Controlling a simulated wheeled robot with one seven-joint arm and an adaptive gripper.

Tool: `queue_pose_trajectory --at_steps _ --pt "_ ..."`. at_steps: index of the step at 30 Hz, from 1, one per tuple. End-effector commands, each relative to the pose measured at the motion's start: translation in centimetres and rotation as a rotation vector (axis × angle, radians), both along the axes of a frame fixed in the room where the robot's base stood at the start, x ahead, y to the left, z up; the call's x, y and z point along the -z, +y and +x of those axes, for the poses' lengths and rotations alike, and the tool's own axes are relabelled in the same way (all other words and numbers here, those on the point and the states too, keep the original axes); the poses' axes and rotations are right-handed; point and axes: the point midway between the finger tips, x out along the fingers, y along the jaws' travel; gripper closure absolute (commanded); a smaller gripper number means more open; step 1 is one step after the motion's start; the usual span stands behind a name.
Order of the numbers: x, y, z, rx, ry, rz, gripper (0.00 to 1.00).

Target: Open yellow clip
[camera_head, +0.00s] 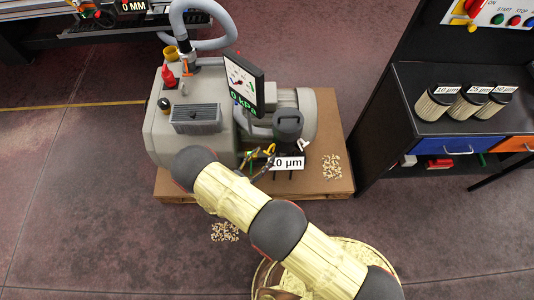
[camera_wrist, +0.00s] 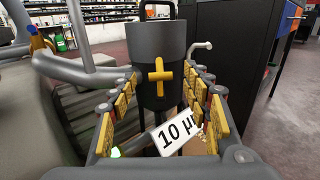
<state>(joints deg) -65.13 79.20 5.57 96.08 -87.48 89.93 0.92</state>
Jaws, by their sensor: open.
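The yellow clip (camera_wrist: 159,77) is a cross-shaped piece upright on the front of a dark grey filter housing (camera_wrist: 157,45) in the wrist view. My gripper (camera_wrist: 161,84) is open, its two fingers with yellow pads spread to the left and right of the clip. The clip lies between the fingertips in the picture, and I see no contact. In the head view my gripper (camera_head: 262,162) is at the housing (camera_head: 288,124), beside a white "10 µm" label (camera_head: 288,163). That label also shows below the housing in the wrist view (camera_wrist: 176,132). In the head view I cannot tell the clip from the pads.
The grey pump (camera_head: 190,118) stands on a brown pallet (camera_head: 335,125), with a "0 kPa" gauge (camera_head: 243,88). Pipes flank the housing. Small pellets lie on the pallet (camera_head: 332,167) and floor (camera_head: 225,232). A black cabinet (camera_head: 385,130) with filters (camera_head: 434,103) stands at right.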

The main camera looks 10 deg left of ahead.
Motion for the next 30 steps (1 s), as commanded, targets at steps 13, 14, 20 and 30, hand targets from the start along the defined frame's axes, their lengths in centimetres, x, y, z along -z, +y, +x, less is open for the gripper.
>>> queue_pose_trajectory --at_steps 13,14,20,30 --pt "0.0 -1.3 2.5 0.000 0.000 -0.001 0.51" --pt "0.0 -1.3 2.5 0.000 0.000 -0.001 0.51" --pt "0.0 -1.3 2.5 0.000 0.000 -0.001 0.58" --pt "0.0 -1.3 2.5 0.000 0.000 -0.001 0.77"
